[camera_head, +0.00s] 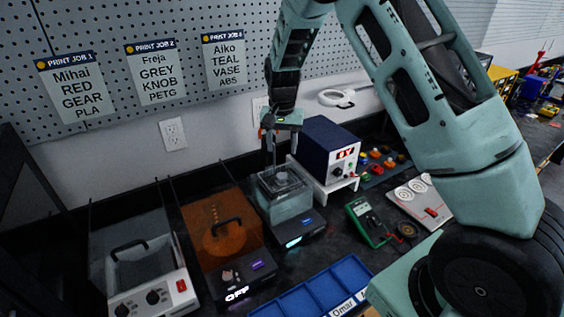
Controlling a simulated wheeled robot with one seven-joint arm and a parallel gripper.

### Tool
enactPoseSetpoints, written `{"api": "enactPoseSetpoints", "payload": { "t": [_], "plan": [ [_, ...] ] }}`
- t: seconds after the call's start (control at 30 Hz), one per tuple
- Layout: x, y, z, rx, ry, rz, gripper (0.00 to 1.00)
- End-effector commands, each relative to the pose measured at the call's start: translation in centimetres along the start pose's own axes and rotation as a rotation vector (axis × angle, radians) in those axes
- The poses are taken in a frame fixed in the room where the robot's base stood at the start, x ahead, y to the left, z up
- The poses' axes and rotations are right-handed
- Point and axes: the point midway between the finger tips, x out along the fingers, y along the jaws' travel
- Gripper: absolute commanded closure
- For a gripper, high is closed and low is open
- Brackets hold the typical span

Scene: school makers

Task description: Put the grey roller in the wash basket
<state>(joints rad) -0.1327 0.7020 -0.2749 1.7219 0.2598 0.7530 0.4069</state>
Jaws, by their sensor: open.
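My gripper (281,132) hangs at the back of the bench, just above and behind a clear square wash tank on a dark base (300,229). Its jaws are open. A dark upright rod (271,152) shows by the gripper, over the tank's back edge; I cannot tell what it belongs to. A small round grey piece (281,178) shows at the top of the tank, below my gripper. I cannot tell whether it is the grey roller or part of the basket. No wash basket can be made out clearly.
Left of the tank stand an orange-lidded box (218,207) and a clear-lidded unit (130,240). A blue power supply (327,148) on a white stand is close on the right. A multimeter (368,220) and blue sorting tray (318,290) lie in front. Pegboard (210,85) closes the back.

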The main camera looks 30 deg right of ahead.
Motion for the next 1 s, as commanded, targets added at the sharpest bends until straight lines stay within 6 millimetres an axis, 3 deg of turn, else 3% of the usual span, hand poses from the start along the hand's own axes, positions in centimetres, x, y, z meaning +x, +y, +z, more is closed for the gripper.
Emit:
{"api": "enactPoseSetpoints", "payload": {
  "t": [0.17, 0.27, 0.37, 0.47, 0.5, 0.6, 0.7, 0.83, 1.0],
  "plan": [
    [-1.5, -0.6, 1.1, -0.028, -0.006, -0.01, 0.49],
    [-3.0, -2.3, 5.1, -0.127, -0.029, -0.041, 0.49],
    [-5.3, -4.2, 12.4, -0.319, -0.058, -0.083, 0.49],
    [-7.7, -4.6, 21.3, -0.569, -0.075, -0.116, 0.49],
    [-8.5, -4.2, 24.6, -0.674, -0.075, -0.122, 0.49],
    [-9.7, -1.9, 31.9, -0.918, -0.065, -0.121, 0.49],
    [-10.1, 1.0, 36.9, -1.12, -0.041, -0.103, 0.49],
    [-9.9, 4.1, 40.2, -1.287, -0.015, -0.074, 0.49],
    [-9.7, 5.5, 41.4, -1.36, -0.001, -0.057, 0.49]
  ]
}}
